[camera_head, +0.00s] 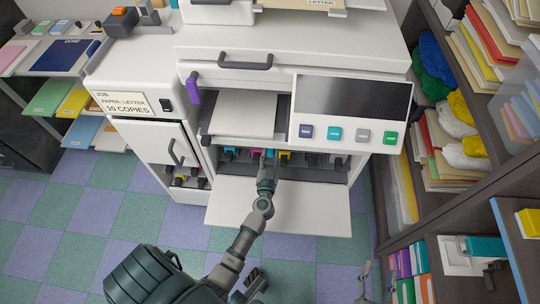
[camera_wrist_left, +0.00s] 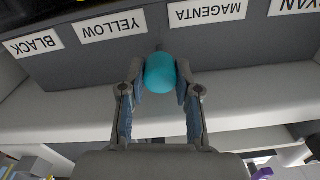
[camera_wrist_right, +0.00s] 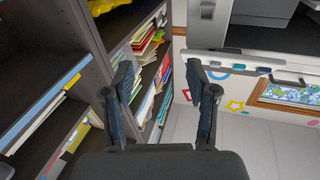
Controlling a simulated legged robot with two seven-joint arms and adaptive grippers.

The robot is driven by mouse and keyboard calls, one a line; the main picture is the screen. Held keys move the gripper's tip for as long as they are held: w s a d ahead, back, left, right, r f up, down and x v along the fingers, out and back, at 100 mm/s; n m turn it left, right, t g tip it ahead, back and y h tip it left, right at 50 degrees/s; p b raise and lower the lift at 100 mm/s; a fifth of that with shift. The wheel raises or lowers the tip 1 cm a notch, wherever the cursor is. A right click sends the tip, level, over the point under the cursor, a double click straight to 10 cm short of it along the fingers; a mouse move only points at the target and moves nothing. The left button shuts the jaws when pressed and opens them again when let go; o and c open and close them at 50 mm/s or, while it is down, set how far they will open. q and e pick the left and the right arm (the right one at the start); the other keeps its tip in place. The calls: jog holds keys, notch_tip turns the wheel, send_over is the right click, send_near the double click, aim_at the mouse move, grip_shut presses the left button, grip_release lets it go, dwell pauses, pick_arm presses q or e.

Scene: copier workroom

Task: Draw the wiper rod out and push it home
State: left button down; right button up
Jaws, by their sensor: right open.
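The wiper rod shows as a rounded turquoise knob (camera_wrist_left: 160,73) at the copier's dark inner panel, between the upside-down YELLOW and MAGENTA labels. Its shaft is hidden behind the knob. My left gripper (camera_wrist_left: 160,80) has a finger on each side of the knob, both touching it. In the head view my left gripper (camera_head: 268,163) reaches into the open front of the copier (camera_head: 280,52). I cannot tell from here how far the rod stands out.
The copier's white front door (camera_head: 290,208) is folded down below my left arm. Coloured toner parts (camera_head: 228,153) sit in the opening. The control panel (camera_head: 345,110) overhangs at the right. Shelves (camera_head: 440,130) with paper stand close on the right. The checkered floor (camera_head: 110,205) is clear at left.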

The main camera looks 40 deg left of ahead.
pick_arm(q)
jog(key=shift+w, duration=0.1)
jog(key=p+x, duration=0.1)
jog(key=x, duration=0.2)
jog(key=shift+w+a+r+p, duration=0.1)
jog(key=shift+w+a+p, duration=0.05)
jog(key=shift+w+p, duration=0.2)
pick_arm(e)
jog(key=f+g, duration=0.2)
jog(key=s+d+f+g, duration=0.1)
jog(key=f, duration=0.1)
jog(key=shift+s+h, duration=0.1)
jog(key=shift+h, duration=0.3)
pick_arm(q)
jog(key=c, duration=0.9)
grip_release()
jog(key=shift+o, duration=0.5)
jog(key=shift+a, duration=0.1)
pick_arm(e)
jog(key=shift+a, duration=0.15)
pick_arm(q)
jog(key=v, duration=1.2)
jog(key=shift+f, duration=0.2)
